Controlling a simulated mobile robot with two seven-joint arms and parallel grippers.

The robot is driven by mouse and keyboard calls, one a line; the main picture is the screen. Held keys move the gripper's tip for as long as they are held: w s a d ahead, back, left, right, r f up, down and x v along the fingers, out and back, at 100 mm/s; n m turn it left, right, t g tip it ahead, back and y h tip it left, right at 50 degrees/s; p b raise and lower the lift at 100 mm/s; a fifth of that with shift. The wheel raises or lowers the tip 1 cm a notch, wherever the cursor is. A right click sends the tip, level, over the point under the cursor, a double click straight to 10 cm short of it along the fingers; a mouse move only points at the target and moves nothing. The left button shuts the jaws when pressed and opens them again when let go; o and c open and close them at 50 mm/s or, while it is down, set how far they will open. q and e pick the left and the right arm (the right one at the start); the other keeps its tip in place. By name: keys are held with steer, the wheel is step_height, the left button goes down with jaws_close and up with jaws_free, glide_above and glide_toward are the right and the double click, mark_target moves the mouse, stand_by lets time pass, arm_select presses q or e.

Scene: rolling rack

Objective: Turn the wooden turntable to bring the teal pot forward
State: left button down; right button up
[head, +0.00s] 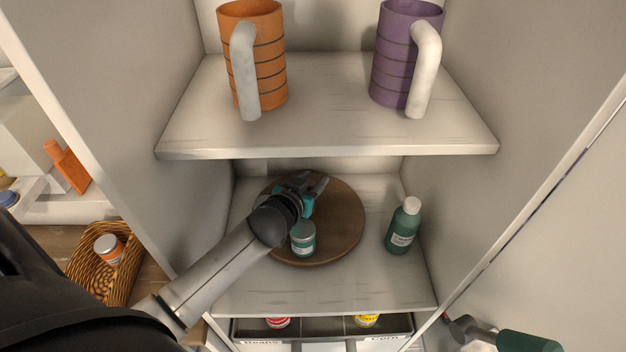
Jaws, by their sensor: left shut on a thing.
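The round wooden turntable (340,230) lies on the lower shelf of the white cabinet. My left gripper (312,190) reaches over it from the left, at its back middle. The gripper is shut on a teal thing (308,205), seemingly the teal pot, mostly hidden by the fingers and wrist. A green jar with a pale lid (303,242) stands upright on the front part of the turntable, just below my wrist in the picture. My right gripper is not in view.
A green bottle (403,228) stands on the shelf right of the turntable. The upper shelf (330,130) above holds an orange mug (270,60) and a purple mug (390,60). Cabinet walls close in both sides. A basket (85,265) sits at left, a green-handled object (525,341) at lower right.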

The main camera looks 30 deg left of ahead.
arm_select(q)
steer(key=shift+a+n+y, duration=0.2)
steer(key=shift+n+y, duration=0.5)
steer(key=shift+y, duration=0.1)
stand_by(0.7)
steer(key=shift+c, duration=2.3)
jaws_free()
steer(key=shift+s, duration=0.1)
steer(key=v, duration=1.5)
steer(key=shift+r+p, duration=0.2)
steer(key=shift+p, duration=0.25)
steer(key=shift+d, duration=0.1)
